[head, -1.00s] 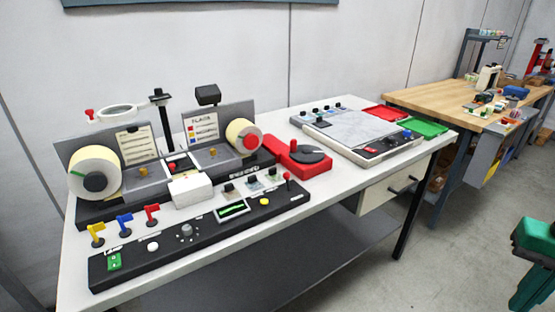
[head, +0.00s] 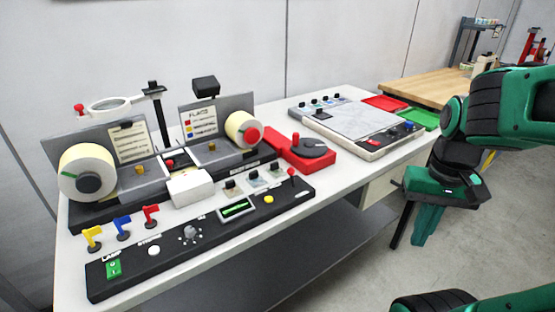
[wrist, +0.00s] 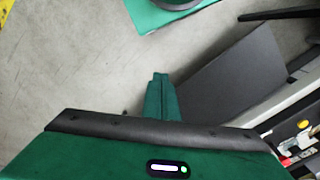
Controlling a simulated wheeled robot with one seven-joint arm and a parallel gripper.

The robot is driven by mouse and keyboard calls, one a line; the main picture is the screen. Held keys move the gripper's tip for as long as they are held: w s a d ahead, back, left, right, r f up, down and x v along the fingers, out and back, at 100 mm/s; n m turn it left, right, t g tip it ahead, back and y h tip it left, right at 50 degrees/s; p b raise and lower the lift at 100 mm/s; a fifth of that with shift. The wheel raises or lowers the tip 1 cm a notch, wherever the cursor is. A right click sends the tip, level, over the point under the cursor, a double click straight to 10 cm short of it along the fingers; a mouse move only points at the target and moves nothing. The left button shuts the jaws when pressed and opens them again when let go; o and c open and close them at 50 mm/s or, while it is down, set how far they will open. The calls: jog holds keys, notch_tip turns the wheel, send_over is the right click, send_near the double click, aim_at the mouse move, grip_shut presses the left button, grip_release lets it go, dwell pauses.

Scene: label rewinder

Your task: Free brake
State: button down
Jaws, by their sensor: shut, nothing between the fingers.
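The label rewinder (head: 75,213) stands on the white table with a label roll at each end. Its black control panel (head: 215,232) lies in front, with a small red-topped lever (head: 291,172) upright at the right end. A red base (head: 307,162) with a dark disc and a red knob sits right of the rewinder. I cannot read which control is marked as the brake. My gripper (head: 421,240) is shut and empty, pointing down past the table's front right edge, well apart from the controls. Its closed fingers also show in the wrist view (wrist: 160,85).
A white-topped machine (head: 352,126) and red and green trays (head: 418,118) occupy the table's right part. Yellow, blue and red flags (head: 122,226) stand at the left. A magnifier ring (head: 109,103) and dark posts rise behind. Floor in front is clear.

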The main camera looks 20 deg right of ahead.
notch_tip(320, 180, up, 12)
jog(key=n+t, duration=0.3)
jog(key=n, duration=0.5)
send_over(291, 177)
jog(key=w, duration=0.5)
jog(key=shift+a, duration=0.35)
jog(key=shift+f, duration=0.1)
jog(key=x, duration=0.9)
jog(key=shift+s+d+f, duration=0.1)
jog(key=shift+d+f, duration=0.05)
jog(key=shift+f, duration=0.3)
jog(key=shift+s, duration=0.3)
jog(key=shift+s+d+r, duration=0.1)
jog(key=shift+s+r, duration=0.05)
jog(key=shift+s, duration=0.65)
jog(key=shift+s+d+r, duration=0.1)
jog(key=shift+s+d, duration=0.05)
jog(key=shift+s, duration=0.7)
